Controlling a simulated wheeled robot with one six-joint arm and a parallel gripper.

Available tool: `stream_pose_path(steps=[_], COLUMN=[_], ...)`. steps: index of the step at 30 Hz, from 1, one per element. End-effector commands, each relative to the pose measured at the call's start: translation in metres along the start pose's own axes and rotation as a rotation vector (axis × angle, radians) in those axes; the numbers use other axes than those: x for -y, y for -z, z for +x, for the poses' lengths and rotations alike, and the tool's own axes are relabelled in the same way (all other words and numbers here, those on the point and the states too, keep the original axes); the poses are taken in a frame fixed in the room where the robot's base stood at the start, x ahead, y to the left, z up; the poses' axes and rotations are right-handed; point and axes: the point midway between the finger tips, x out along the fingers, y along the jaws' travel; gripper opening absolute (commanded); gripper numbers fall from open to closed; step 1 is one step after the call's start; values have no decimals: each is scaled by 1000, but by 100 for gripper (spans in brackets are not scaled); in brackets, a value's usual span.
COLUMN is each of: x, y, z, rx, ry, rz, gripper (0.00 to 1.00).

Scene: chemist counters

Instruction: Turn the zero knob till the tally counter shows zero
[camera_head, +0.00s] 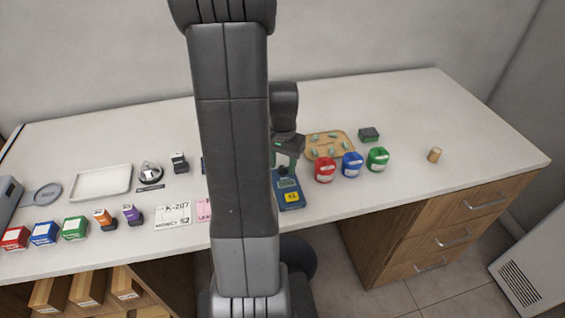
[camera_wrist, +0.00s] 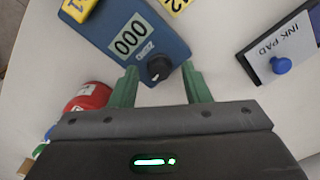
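The tally counter (camera_wrist: 112,25) is a blue box lying on the counter, and its pale display (camera_wrist: 129,35) reads 000 in the wrist view. It also shows in the head view (camera_head: 279,199), below my gripper. The black zero knob (camera_wrist: 158,68) is at the box's end nearest my gripper. My gripper (camera_wrist: 160,75) is open, with one green finger on each side of the knob and a visible gap to each. In the head view my gripper (camera_head: 288,166) is over the counter's far end, and the knob is hidden there.
An ink pad (camera_wrist: 286,46) with a blue-knobbed piece lies to the right in the wrist view. Red (camera_head: 325,169), blue (camera_head: 352,165) and green (camera_head: 377,159) jars stand nearby, with a wooden tray (camera_head: 344,139) behind. The right-hand tabletop is mostly clear.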

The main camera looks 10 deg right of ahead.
Motion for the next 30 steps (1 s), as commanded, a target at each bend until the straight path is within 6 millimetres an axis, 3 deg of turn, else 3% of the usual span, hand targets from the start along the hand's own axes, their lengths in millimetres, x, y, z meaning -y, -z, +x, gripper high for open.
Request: stream_pose_path(steps=[8, 13, 24, 30], x=[0, 0, 0, 0], y=[-1, 0, 0, 0], z=[0, -13, -94, -126], rx=[2, -1, -3, -1], ry=[-1, 1, 2, 1], rz=[0, 0, 0, 0], gripper=[43, 43, 43, 43])
